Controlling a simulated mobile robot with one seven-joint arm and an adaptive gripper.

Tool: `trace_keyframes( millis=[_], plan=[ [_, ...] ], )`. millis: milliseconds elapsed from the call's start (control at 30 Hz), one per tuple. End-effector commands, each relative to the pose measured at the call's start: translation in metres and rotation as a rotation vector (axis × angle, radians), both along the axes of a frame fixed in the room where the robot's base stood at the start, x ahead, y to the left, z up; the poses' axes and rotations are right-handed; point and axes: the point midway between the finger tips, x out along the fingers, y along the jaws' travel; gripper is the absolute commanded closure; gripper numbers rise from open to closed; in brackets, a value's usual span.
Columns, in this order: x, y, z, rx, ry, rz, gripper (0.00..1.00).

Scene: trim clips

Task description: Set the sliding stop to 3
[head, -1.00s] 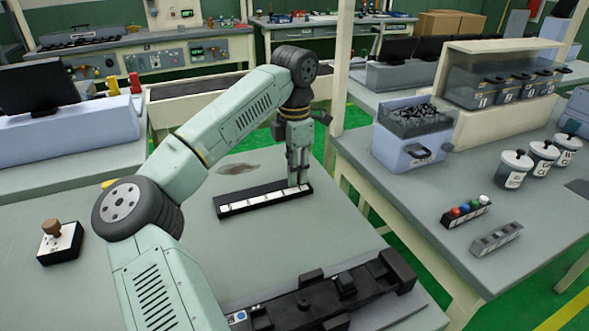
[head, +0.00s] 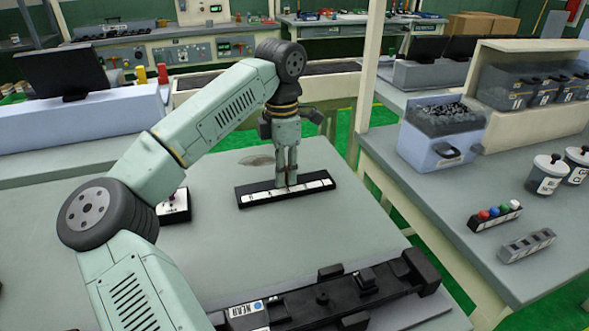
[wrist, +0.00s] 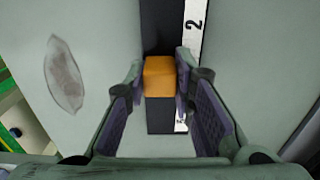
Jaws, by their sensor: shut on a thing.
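The sliding stop is an orange block (wrist: 159,76) on a black rail (wrist: 164,28) in the wrist view. A white scale strip (wrist: 193,30) runs along the rail's right side there. A printed 2 shows beyond the stop; a mark beside the stop is mostly hidden by a finger. In the head view the rail (head: 247,203) lies on the grey bench, its white labels too small to read. My gripper (head: 286,184) points down at about the rail's middle. In the wrist view its fingers (wrist: 160,69) are shut on the stop, one on each side.
A long black fixture (head: 300,308) lies at the bench's front. A small box with a knob (head: 174,206) sits left of the rail, partly behind my arm. The bench between rail and fixture is clear. A second table (head: 420,180) stands to the right.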

Motion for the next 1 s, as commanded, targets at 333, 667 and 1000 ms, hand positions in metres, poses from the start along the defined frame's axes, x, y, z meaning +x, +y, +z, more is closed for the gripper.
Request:
trace_keyframes(
  millis=[333,667,1000],
  plan=[
    [0.0,0.0,0.0,0.0,0.0,0.0,0.66],
    [0.0,-0.001,0.0,0.0,0.0,0.0,0.57],
    [0.001,-0.001,0.031,0.002,-0.004,0.001,0.57]
  ],
)
